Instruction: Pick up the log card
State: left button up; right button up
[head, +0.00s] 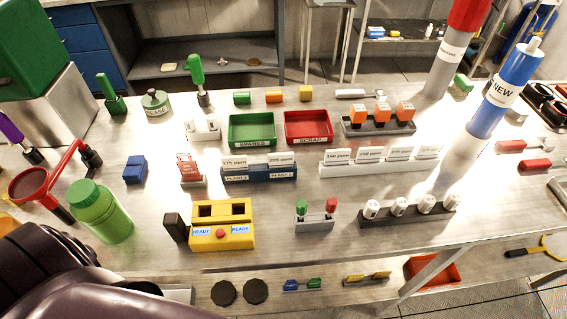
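Several small white cards with printed ppm values stand in two racks on the bench; I cannot tell which one is the log card. Two cards, the left one (234,162) and the right one (281,160), stand in a blue rack (259,174). More cards, such as the leftmost one (340,156), stand in a long white rack (380,166). A red tag (187,165) with small print stands in a holder left of the blue rack. Dark links of my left arm fill the lower left corner. Neither gripper is in view.
A yellow box (222,238) with two READY displays stands in front of the blue rack. A green bottle (100,212) and a red funnel (30,184) stand at the left. Green (251,143) and red (308,141) trays lie behind. A tall blue cylinder (497,98) stands at the right.

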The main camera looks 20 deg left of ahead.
aim_at(278, 159)
jog(key=k+j+u, duration=0.3)
jog(key=j+u, duration=0.25)
jog(key=j, duration=0.15)
jog(key=k+j+u, duration=0.1)
jog(key=j+u, duration=0.2)
jog(key=j, duration=0.15)
